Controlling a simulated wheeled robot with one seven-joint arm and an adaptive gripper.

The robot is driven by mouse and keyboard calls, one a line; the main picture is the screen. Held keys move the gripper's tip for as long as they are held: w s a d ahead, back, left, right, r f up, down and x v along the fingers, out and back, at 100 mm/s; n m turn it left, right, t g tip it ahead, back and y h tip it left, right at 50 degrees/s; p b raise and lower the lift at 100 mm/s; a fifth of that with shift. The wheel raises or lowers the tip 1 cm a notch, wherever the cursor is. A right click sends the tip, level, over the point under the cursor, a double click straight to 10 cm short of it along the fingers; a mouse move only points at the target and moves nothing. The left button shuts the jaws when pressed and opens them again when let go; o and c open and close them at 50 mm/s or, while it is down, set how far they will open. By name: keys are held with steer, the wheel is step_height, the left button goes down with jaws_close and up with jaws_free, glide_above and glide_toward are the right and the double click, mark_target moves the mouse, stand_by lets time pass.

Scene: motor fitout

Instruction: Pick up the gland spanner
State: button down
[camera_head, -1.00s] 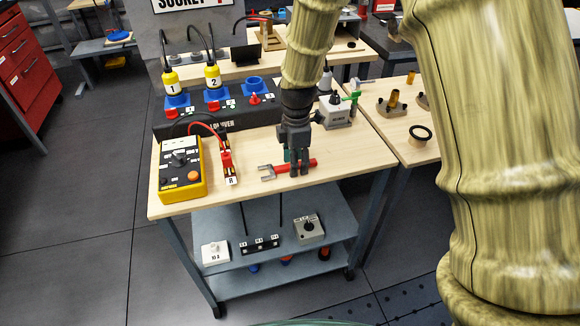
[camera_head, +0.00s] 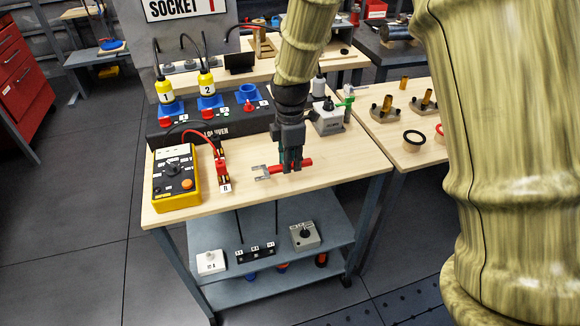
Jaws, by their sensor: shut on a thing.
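The gland spanner (camera_head: 266,172) lies across the front of the wooden cart top (camera_head: 215,205). Its grey forked head points left and its red handle points right. My gripper (camera_head: 290,168) reaches down from above and is shut on the spanner's red handle, with red showing on the right side of the fingers. The fingers hide the middle of the spanner. I cannot tell whether the spanner touches the wood or is slightly raised.
A yellow meter (camera_head: 177,178) and red-black leads (camera_head: 222,172) stand left of the spanner. A dark panel (camera_head: 180,130) with yellow plugs and blue sockets runs behind. A grey box (camera_head: 327,120) is behind right. The cart's front right top is clear.

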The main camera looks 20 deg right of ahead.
steer(key=shift+s+r, duration=0.1)
steer(key=shift+r, duration=0.45)
steer(key=s+a+r+b, duration=0.1)
steer(key=s+b, duration=0.1)
steer(key=s, duration=1.3)
steer(key=shift+s+a+r, duration=0.2)
steer(key=shift+s+a, duration=0.1)
steer(key=shift+s, duration=0.1)
steer(key=c, duration=2)
jaws_free()
jaws_close()
steer(key=shift+w+f, duration=0.1)
